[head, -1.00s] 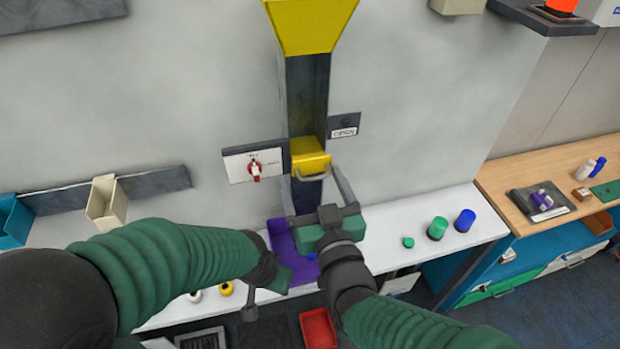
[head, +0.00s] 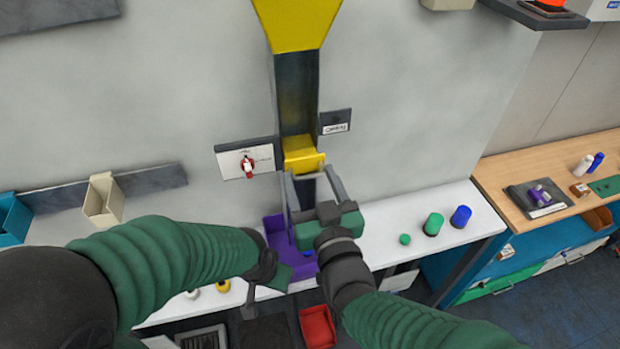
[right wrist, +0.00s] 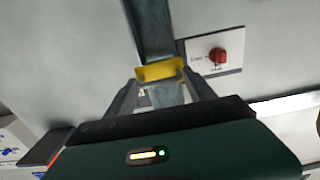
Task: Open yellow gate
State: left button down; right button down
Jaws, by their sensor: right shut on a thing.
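The yellow gate (head: 302,155) sits across the lower part of a dark vertical chute (head: 298,95) on the wall. It also shows in the right wrist view (right wrist: 160,70), between my right fingers. My right gripper (head: 308,174) is at the front of the gate, its two fingers pointing up to the gate's handle, and is shut on that handle. The handle is largely hidden by the fingers.
A yellow funnel (head: 296,22) tops the chute. A white panel with a red knob (head: 247,163) is left of the gate, and a sign (head: 335,122) is right. Green and blue cylinders (head: 433,224) stand on the white shelf. A red bin (head: 318,326) is below.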

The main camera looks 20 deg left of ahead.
dwell(0.8)
jog(key=shift+c, duration=1.6)
grip_release()
jog(key=shift+w, duration=0.1)
jog(key=shift+f, duration=0.1)
